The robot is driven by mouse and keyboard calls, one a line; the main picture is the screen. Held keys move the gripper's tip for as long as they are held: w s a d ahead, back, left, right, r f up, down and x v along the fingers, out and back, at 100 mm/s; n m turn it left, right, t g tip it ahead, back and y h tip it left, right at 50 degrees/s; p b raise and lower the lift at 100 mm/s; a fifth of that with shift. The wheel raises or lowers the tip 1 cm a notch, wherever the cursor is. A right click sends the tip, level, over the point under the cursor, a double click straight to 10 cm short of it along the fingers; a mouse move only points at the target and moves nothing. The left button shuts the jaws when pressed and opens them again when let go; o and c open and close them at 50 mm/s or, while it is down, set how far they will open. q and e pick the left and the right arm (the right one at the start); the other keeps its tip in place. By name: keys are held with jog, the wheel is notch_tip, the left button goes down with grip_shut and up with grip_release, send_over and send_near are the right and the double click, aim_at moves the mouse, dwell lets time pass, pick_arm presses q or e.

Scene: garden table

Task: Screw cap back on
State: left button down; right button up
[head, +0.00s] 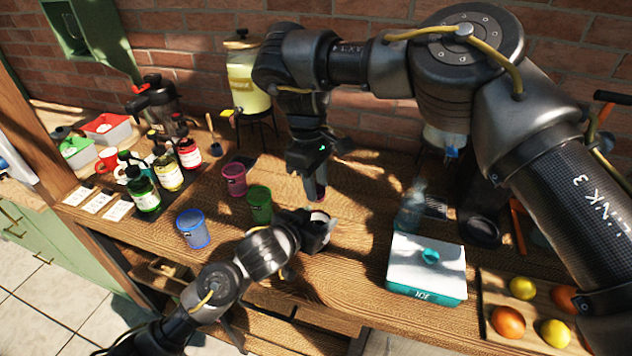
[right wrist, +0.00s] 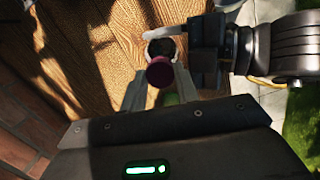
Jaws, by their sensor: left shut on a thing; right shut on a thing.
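My right gripper (head: 313,186) hangs above the table, shut on a small dark maroon round piece, seemingly the cap. That cap (right wrist: 160,72) sits between the fingertips in the right wrist view, with its flat round end towards the camera. My left gripper (head: 320,226) is just below it, shut on a small container whose pale rim and dark opening (right wrist: 161,48) show beyond the cap in the right wrist view. The fingers and arm hide most of this container. The cap looks apart from the rim, though the exact gap is unclear.
Blue (head: 193,228), green (head: 259,204) and purple (head: 234,179) cups stand to the left. Several dark-capped bottles (head: 143,190) stand farther left. A clear bottle (head: 411,208), an ice box (head: 427,283) and a fruit tray (head: 486,308) are to the right. A drink dispenser (head: 246,80) is behind.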

jog(key=m, duration=0.5)
jog(key=shift+g, duration=0.3)
jog(key=m, duration=0.3)
jog(key=shift+y, duration=0.4)
jog(key=m, duration=0.7)
jog(key=shift+y, duration=0.4)
jog(key=o, duration=0.9)
jog(key=shift+r, duration=0.1)
jog(key=shift+r, duration=2.15)
